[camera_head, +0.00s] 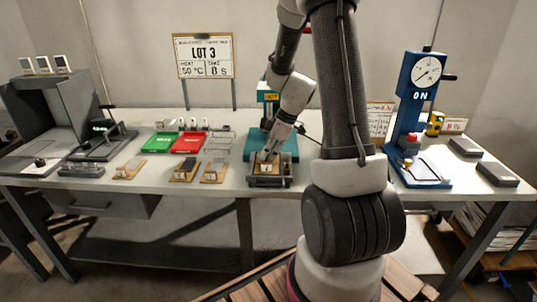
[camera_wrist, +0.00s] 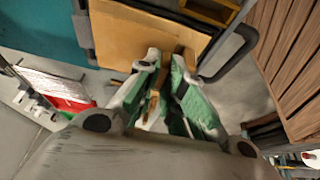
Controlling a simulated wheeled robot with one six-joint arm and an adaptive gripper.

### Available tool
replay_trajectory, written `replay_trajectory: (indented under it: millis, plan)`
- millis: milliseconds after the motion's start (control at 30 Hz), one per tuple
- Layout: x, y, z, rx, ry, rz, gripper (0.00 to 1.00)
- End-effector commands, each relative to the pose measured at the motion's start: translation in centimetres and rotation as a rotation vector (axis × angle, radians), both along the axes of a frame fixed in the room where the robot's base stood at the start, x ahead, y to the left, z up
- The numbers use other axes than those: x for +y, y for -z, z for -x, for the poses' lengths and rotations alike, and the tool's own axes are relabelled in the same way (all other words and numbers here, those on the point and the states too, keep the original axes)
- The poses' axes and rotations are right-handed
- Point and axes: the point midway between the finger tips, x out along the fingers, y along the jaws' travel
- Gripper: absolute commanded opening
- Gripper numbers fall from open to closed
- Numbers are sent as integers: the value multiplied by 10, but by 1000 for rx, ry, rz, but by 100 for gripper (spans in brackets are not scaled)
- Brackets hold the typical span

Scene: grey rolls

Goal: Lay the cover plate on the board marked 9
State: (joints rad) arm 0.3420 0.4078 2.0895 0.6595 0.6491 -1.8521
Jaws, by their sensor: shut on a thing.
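My gripper (camera_head: 270,154) reaches down over a tan board (camera_head: 258,170) with a pale label, in a grey holder in front of the teal press. In the wrist view my gripper (camera_wrist: 170,56) is shut on a narrow tan piece (camera_wrist: 153,104), with its fingertips over the flat tan board (camera_wrist: 125,38). I cannot tell whether the held piece is part of the cover plate, nor whether it touches the board. Several other small wooden boards, such as the left one (camera_head: 130,169), lie on the bench. Their marks are too small to read, so I cannot pick out 9.
The teal press (camera_head: 285,142) stands close behind my gripper. A green tray (camera_head: 160,142), a red tray (camera_head: 189,142) and a wire rack (camera_head: 221,142) lie to the left. A blue dial press (camera_head: 411,115) stands right, beside dark grey blocks (camera_head: 497,174).

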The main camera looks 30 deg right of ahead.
Motion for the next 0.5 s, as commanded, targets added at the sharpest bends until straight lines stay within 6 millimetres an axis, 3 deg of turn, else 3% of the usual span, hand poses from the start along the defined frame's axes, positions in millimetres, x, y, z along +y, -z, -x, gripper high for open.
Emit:
replay_trajectory:
  millis: [433,500]
  plan:
    - [0,13,1,2,1,-1,0]
    - [0,13,1,2,0,-1,19]
